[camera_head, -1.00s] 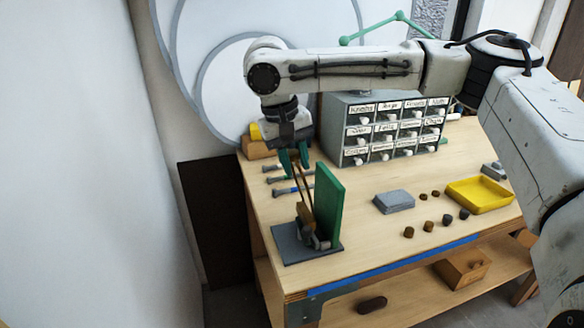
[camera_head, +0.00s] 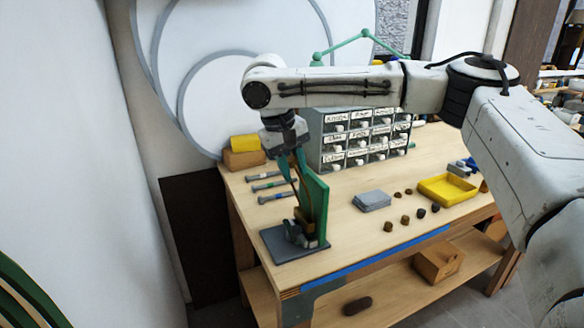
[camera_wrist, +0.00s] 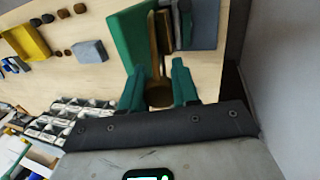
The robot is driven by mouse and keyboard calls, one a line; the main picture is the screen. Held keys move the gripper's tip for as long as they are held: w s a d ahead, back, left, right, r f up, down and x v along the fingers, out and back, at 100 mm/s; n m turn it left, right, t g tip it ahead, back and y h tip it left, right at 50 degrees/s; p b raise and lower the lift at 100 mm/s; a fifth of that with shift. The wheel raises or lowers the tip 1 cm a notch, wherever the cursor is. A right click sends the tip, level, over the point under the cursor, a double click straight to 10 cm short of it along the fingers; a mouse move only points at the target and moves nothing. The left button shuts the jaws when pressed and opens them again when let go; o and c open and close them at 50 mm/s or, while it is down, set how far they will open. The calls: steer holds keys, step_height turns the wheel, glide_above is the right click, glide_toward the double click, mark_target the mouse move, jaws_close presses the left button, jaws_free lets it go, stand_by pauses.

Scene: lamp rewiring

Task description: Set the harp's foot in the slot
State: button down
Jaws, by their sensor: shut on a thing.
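My gripper (camera_head: 291,178) points down beside the top of a green upright panel (camera_head: 317,208). It is shut on the harp, a thin brass-coloured piece (camera_head: 296,192). In the wrist view the harp (camera_wrist: 158,94) shows as a brass loop between the green fingertips (camera_wrist: 158,82), with a stem running away from them along the panel. The harp's lower end is close to the brown and grey parts there. I cannot tell whether its foot touches a slot; the slot is not clear.
Several screwdriver-like tools (camera_head: 272,186) lie left of the panel. A labelled drawer cabinet (camera_head: 345,153) stands behind. A grey block (camera_head: 371,201), several small brown knobs (camera_head: 405,220) and a yellow tray (camera_head: 447,190) lie to the right. Bare wood (camera_head: 350,232) separates them from the panel.

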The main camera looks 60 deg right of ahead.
steer(key=shift+f+b, duration=0.95)
steer(key=shift+f, duration=0.85)
stand_by(0.8)
steer(key=c, duration=0.8)
jaws_free()
steer(key=shift+o, duration=0.2)
steer(key=v, duration=1)
steer(key=shift+r, duration=0.35)
steer(key=shift+a, duration=0.1)
steer(key=p+v, duration=0.9)
steer(key=shift+s+d, duration=0.2)
steer(key=shift+d, duration=0.1)
steer(key=shift+s, duration=0.1)
